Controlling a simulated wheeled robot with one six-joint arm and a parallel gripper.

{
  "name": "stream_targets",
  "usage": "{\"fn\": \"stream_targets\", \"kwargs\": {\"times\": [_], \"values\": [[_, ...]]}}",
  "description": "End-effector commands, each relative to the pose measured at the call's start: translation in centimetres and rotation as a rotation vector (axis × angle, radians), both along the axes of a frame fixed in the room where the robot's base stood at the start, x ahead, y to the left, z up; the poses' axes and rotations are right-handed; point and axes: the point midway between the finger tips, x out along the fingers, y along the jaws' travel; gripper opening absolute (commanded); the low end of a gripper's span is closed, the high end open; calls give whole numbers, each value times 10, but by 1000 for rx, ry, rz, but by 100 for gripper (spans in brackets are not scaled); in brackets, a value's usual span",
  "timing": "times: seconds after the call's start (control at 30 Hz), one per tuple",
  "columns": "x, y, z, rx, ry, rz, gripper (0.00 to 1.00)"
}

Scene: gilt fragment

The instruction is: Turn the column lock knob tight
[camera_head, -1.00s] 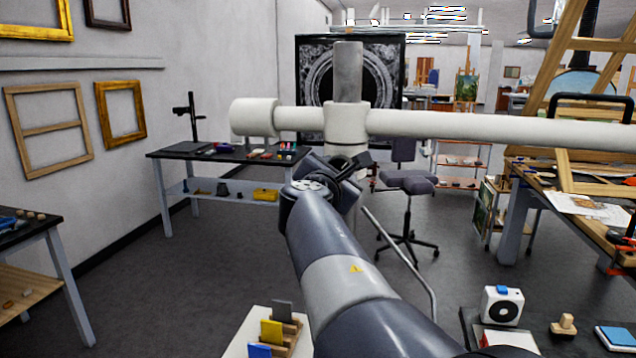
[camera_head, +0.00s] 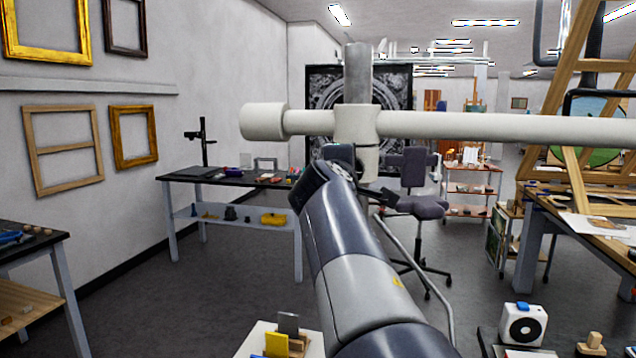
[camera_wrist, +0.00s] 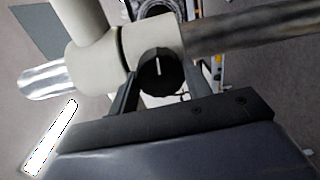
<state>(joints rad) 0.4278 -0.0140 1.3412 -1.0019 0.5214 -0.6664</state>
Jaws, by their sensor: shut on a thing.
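A pale column (camera_head: 357,72) stands upright in the head view, with a white clamp block (camera_head: 356,124) around it and a long horizontal boom (camera_head: 500,127) through it. In the wrist view the black round lock knob (camera_wrist: 160,72) sits on the pale clamp, with a short white mark pointing roughly up. My gripper (camera_wrist: 158,88) has one dark finger on each side of the knob and is shut on it. In the head view my arm reaches up to just below the clamp; my wrist hides the knob and fingers there.
A dark-topped bench (camera_head: 225,177) stands behind at the left, and an office chair (camera_head: 418,205) behind at the right. A thin bent metal rod (camera_head: 425,265) runs close to my arm's right. A wooden easel and worktable (camera_head: 580,215) stand at the right.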

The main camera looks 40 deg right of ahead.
Motion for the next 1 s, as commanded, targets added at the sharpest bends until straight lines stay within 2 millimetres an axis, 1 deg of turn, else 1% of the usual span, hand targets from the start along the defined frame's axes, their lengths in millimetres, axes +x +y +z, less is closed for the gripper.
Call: {"fn": "stream_targets", "kwargs": {"times": [0.03, 1.0], "values": [[0, 0, -5, 31, -35, 0, 24], [-1, -2, -5, 623, -724, -2, 24]]}}
